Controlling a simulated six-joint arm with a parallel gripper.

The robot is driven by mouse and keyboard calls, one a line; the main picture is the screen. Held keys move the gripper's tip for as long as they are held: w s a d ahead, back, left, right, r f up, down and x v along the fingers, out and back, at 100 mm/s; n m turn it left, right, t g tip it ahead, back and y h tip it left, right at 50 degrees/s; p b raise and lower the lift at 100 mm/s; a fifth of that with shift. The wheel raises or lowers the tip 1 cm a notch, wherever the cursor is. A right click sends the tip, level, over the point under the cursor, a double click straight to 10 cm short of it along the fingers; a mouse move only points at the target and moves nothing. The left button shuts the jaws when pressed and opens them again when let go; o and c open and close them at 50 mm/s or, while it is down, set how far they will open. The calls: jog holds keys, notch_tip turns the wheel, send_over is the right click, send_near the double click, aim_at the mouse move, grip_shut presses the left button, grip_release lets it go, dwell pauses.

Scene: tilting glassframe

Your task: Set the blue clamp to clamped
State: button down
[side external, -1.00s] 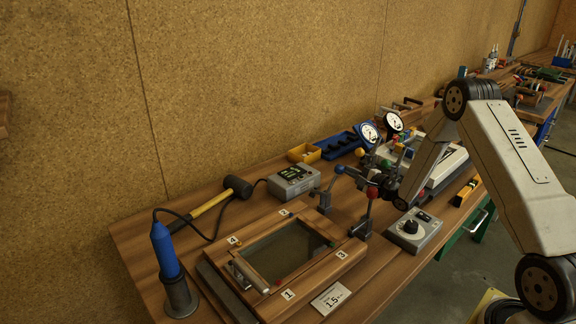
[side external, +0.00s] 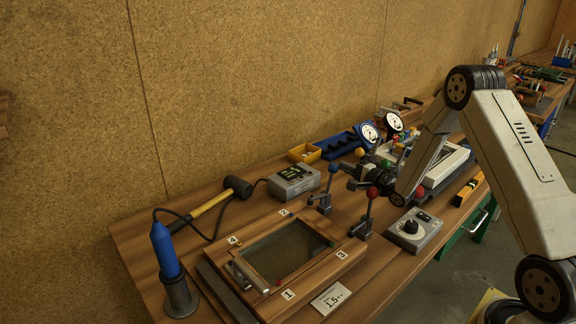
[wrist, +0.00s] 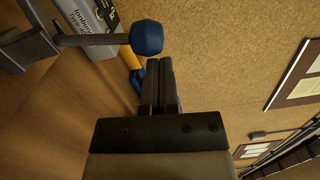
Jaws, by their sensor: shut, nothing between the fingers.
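The blue clamp (side external: 323,202) stands by the back right side of the wooden glass frame (side external: 318,268). Its lever stands close to upright, with a blue knob (side external: 333,168) on top. The knob shows large in the wrist view (wrist: 147,37), its lever running left to the clamp body. My gripper (side external: 350,175) is shut and empty, just right of the knob in the side view. In the wrist view, the shut fingertips (wrist: 160,62) are right beside the knob; I cannot tell whether they touch it.
A red-knobbed clamp (side external: 362,228) stands in front of my gripper with its lever up. A grey meter box (side external: 294,182) and a mallet (side external: 237,187) lie to the left. A grey dial box (side external: 413,232) sits to the right. Dial gauges (side external: 369,134) stand behind.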

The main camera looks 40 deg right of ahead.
jog(key=s+a+r, duration=0.4)
jog(key=s+r, duration=0.9)
jog(key=shift+s, duration=0.2)
dwell(0.7)
jog(key=shift+a+f, duration=0.1)
jog(key=shift+a, duration=0.05)
